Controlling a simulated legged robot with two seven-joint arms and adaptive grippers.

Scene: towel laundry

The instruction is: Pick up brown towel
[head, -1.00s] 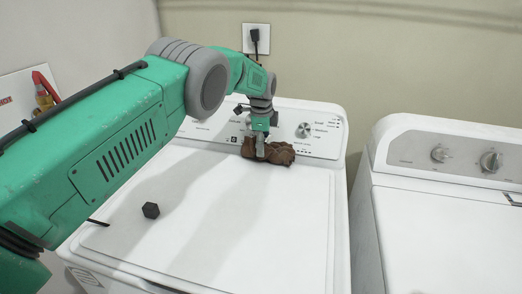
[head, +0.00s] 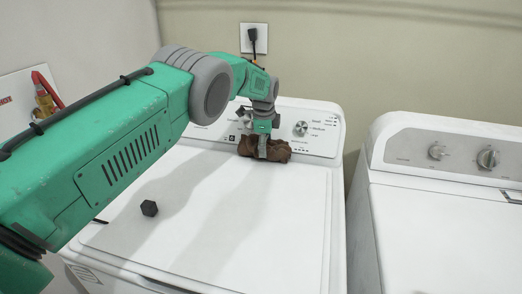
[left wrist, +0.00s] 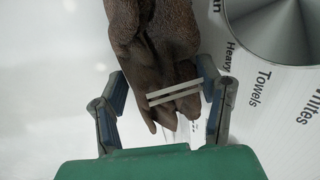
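The brown towel (head: 277,151) lies crumpled at the back of the left washer's top, against its control panel. My left gripper (head: 262,148) points down at the towel's left part. In the left wrist view the towel (left wrist: 165,45) runs between the two fingers of the left gripper (left wrist: 163,95), which stand well apart on either side of it. I see no clear squeeze on the cloth; contact with the right finger cannot be told. Two pale strips cross the towel's lower end. My right gripper is not in view.
A control knob (head: 300,128) is close behind the towel. A second washer (head: 440,240) stands on the right. A wall outlet (head: 254,38) is behind.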

